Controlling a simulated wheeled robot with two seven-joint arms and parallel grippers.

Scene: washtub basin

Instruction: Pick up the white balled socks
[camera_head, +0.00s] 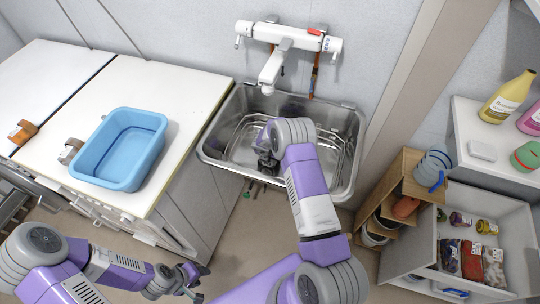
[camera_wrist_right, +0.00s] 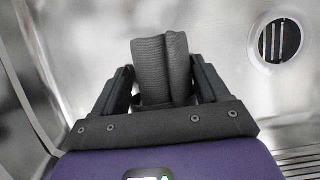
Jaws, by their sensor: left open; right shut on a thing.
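My right gripper (camera_head: 266,160) reaches down into the steel basin (camera_head: 345,150), seen in the head view. In the right wrist view its two black fingers (camera_wrist_right: 165,80) are shut on a folded, ribbed cloth bundle, the balled socks (camera_wrist_right: 150,62). They look grey in this light rather than white. The bundle sticks up between the fingers, with shiny basin walls around it. In the head view my arm hides the socks. My left gripper (camera_head: 192,278) is open and empty, low over the floor in front of the counter.
A tap (camera_head: 285,45) hangs over the basin's back edge. The drain (camera_wrist_right: 280,40) shows in the wrist view. A blue tub (camera_head: 122,150) stands on the white counter (camera_head: 190,90) at left. Wooden shelves (camera_head: 405,190) and an open drawer of packets (camera_head: 470,250) are at right.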

